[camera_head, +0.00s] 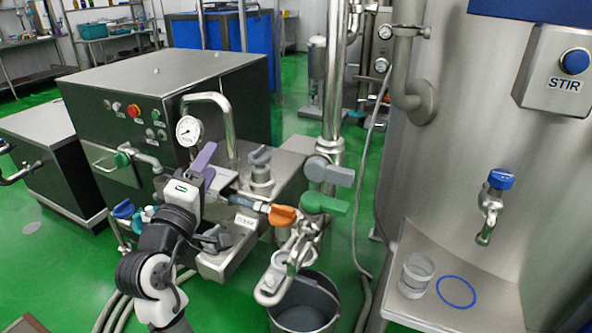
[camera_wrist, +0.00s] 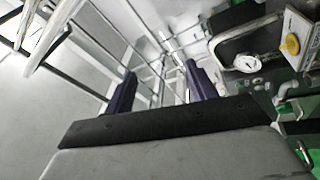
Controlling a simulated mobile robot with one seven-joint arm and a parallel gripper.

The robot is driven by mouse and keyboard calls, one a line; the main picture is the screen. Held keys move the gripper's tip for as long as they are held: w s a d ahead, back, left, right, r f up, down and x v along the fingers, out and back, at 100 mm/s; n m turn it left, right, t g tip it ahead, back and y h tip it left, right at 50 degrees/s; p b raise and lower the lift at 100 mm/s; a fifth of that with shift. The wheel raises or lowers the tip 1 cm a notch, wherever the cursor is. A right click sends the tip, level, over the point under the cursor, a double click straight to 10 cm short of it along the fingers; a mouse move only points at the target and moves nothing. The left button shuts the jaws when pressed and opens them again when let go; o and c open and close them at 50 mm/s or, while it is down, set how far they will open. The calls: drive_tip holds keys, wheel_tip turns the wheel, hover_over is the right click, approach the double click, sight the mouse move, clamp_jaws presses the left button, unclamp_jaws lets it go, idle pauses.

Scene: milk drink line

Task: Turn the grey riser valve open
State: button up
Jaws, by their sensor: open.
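The grey riser valve (camera_head: 330,172) sits on the upright steel riser pipe, just above a green-handled valve (camera_head: 325,204). Its grey lever points right, roughly across the pipe. My gripper (camera_head: 204,162) is left of the grey valve and apart from it, near the pressure gauge, with its purple fingers pointing up. In the wrist view my gripper (camera_wrist: 161,85) shows its two purple fingers wide apart with nothing between them. The grey riser valve is not visible in the wrist view.
A bucket (camera_head: 304,318) is below. A steel tank (camera_head: 455,130) stands right.

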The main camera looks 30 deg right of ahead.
sight(339, 179)
drive_tip(key=s+d+f+m+g+h, duration=0.25)
drive_tip(key=s+d+g, duration=0.2)
drive_tip(key=d, duration=0.35)
drive_tip(key=s+d+f+m+g+h, duration=0.1)
drive_tip(key=s+d+f+g, duration=0.3)
drive_tip(key=d+g, duration=0.25)
drive_tip(key=shift+n, duration=0.25)
drive_tip(key=p+x, duration=0.3)
drive_tip(key=x, duration=1.1)
drive_tip(key=shift+d+f, duration=0.15)
drive_tip(key=shift+d, duration=0.1)
clamp_jaws()
